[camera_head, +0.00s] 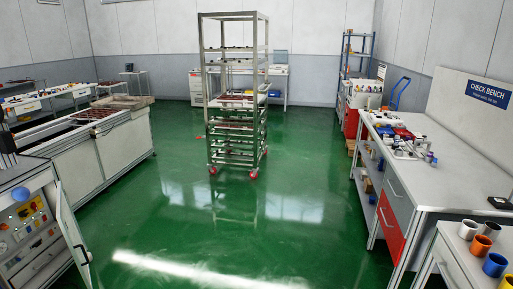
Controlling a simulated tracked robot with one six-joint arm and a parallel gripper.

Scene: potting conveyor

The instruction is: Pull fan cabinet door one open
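A light grey cabinet stands at the lower left, cut off by the picture edge. A narrow pale door (72,237) with a dark handle near its bottom stands swung out at its right side. Behind it the cabinet interior (30,232) shows yellow, orange and red parts and a blue round thing (20,194). I see no label, so I cannot tell whether this is fan cabinet door one. My gripper is not in view.
A wheeled metal rack (236,18) stands mid-room on open green floor (230,225). A long grey conveyor bench (110,150) lines the left. The check bench (455,165) stands right, with a red drawer (391,228). Coloured cups (495,264) sit lower right.

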